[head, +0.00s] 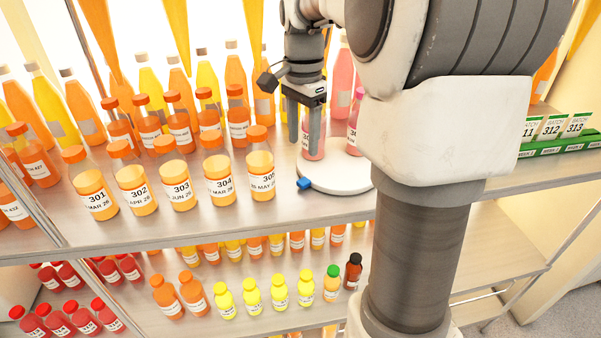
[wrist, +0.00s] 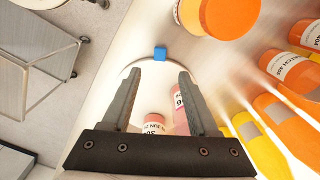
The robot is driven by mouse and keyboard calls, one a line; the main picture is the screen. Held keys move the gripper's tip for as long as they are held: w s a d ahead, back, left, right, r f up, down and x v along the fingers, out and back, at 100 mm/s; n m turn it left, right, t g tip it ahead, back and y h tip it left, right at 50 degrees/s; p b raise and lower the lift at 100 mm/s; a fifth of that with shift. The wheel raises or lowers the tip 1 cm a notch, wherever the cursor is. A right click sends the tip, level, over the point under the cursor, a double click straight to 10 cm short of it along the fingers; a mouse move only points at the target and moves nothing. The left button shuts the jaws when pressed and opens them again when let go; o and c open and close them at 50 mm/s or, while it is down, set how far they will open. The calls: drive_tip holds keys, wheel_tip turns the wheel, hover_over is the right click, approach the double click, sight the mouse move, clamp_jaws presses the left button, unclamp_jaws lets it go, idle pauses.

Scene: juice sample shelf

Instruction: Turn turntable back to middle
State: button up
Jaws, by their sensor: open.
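The turntable (head: 345,178) is a low white disc on the upper shelf, right of the numbered jars. A small blue tab (head: 304,183) sticks out from its front-left rim; the tab also shows in the wrist view (wrist: 160,54), beyond the fingertips. Pink bottles (head: 314,146) stand on the disc; two show partly between and behind the fingers in the wrist view (wrist: 180,118). My gripper (head: 303,145) points down over the disc's left part, open, with a finger in front of a pink bottle. My arm hides the disc's right side. Contact cannot be told.
Orange jars labelled 301 to 305 (head: 180,186) stand left of the turntable, jar 305 (head: 261,177) closest. Taller juice bottles (head: 236,82) fill the back. Batch cards (head: 553,127) in a green holder stand at the right. The shelf front before the tab is clear.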

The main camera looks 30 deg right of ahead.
sight(302, 181)
wheel_tip(302, 181, down, 10)
drive_tip(key=shift+r, duration=0.1)
drive_tip(key=shift+c, duration=0.2)
clamp_jaws()
idle(1.4)
